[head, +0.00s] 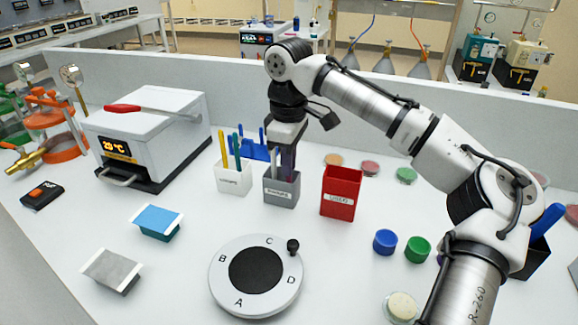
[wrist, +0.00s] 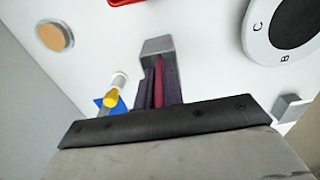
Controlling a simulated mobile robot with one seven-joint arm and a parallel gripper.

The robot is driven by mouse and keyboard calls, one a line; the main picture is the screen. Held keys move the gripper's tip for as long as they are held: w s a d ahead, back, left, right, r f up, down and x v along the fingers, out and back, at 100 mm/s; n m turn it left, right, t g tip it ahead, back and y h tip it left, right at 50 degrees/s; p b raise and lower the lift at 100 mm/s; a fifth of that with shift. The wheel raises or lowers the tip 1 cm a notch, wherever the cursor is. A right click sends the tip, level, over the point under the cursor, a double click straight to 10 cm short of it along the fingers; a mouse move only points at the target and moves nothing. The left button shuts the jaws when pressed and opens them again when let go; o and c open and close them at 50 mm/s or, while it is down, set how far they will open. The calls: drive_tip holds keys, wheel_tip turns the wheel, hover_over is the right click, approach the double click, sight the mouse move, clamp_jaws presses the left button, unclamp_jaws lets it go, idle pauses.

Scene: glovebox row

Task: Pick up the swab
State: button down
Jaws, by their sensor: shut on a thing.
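My gripper (head: 287,170) points down into the grey labelled holder (head: 281,191), with its dark purplish fingers at the holder's mouth. In the wrist view the grey holder (wrist: 158,46) lies just beyond the fingertips. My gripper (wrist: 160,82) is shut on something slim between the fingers. That is most likely the swab, but the fingers and the holder hide most of it, and I cannot make out its tip. The holder stands upright on the white bench.
A white holder (head: 233,179) with coloured pens stands close at left, and a red USED bin (head: 341,191) at right. A blue rack (head: 255,150) is behind. The lettered dial (head: 226,285) sits in front. A heater box (head: 150,125) stands further left.

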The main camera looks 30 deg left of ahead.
wheel_tip(320, 180, up, 20)
drive_tip(key=p, duration=0.2)
idle(0.4)
drive_tip(key=shift+s, duration=0.1)
